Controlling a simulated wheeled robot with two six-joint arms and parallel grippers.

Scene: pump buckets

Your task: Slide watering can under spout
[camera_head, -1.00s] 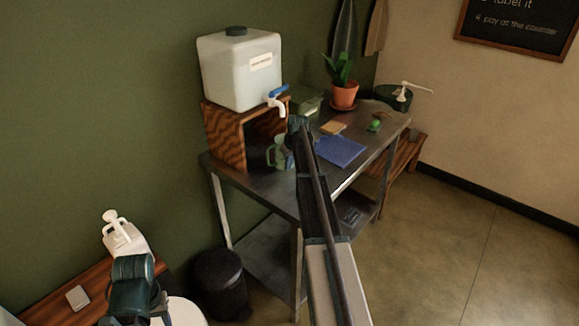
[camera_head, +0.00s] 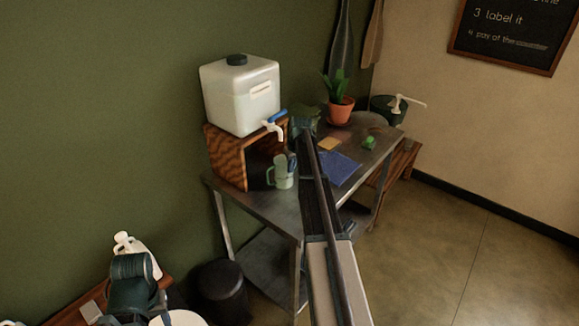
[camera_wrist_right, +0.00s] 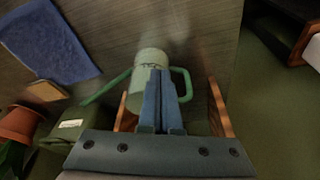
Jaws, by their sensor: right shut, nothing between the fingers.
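The pale green watering can (camera_head: 281,177) stands upright on the metal table, in front of the wooden box's opening. It also shows in the right wrist view (camera_wrist_right: 147,68), with its long spout to the left and handle to the right. In the right wrist view the fingers (camera_wrist_right: 160,80) overlap the can; contact cannot be told. My left gripper's fingers are not seen.
The tank sits on the wooden box (camera_head: 227,162). On the table (camera_head: 272,207) are a blue cloth (camera_head: 341,168), a small tan block (camera_head: 327,144), a potted plant (camera_head: 340,112) and a small green object (camera_head: 369,142). A black bin (camera_head: 221,290) stands below.

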